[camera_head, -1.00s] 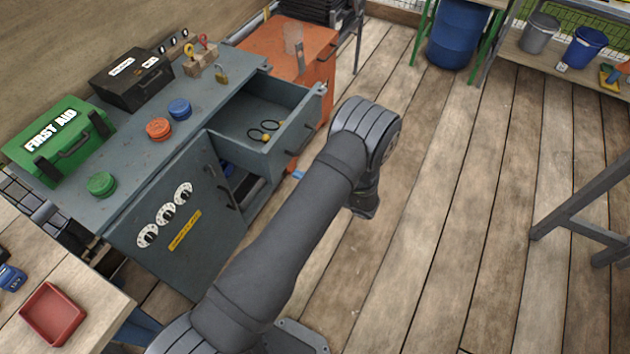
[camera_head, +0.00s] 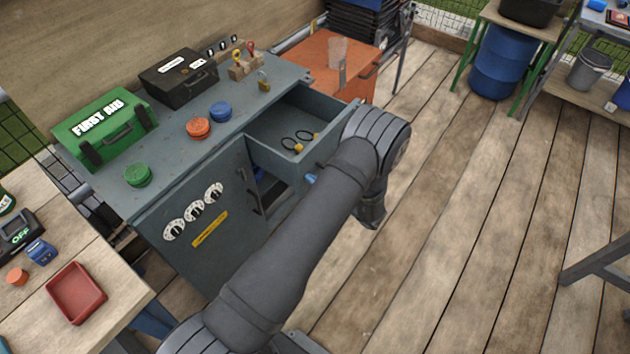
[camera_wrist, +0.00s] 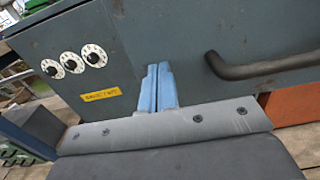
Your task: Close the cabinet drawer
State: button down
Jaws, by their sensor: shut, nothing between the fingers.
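The grey-blue cabinet (camera_head: 165,200) stands at the left in the head view. Its upper drawer (camera_head: 277,127) is pulled out, with two dark rings with yellow tags inside. In the wrist view the drawer front (camera_wrist: 210,25) with its dark bar handle (camera_wrist: 262,67) fills the upper right. My gripper (camera_wrist: 157,70) has its two blue fingers together and empty, left of the handle and close in front of the grey panels; I cannot tell whether it touches. In the head view a blue fingertip (camera_head: 310,179) shows beside the drawer; my arm hides the rest.
On the cabinet top are a green first aid box (camera_head: 104,128), a black case (camera_head: 180,78) and a padlock (camera_head: 264,85). An orange cabinet (camera_head: 330,65) stands behind.

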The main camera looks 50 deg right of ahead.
aim_at(291, 167)
jog(key=w, duration=2)
jog(key=shift+w, duration=0.1)
jog(key=shift+w+r, duration=0.1)
jog(key=shift+w, duration=0.6)
jog(key=shift+r, duration=0.1)
jog(key=s, duration=1.4)
jog(key=shift+s+f, duration=0.2)
jog(key=shift+s, duration=0.2)
jog(key=shift+w, duration=0.1)
jog(key=w, duration=1.3)
jog(key=shift+w, duration=0.4)
jog(key=shift+s, duration=6)
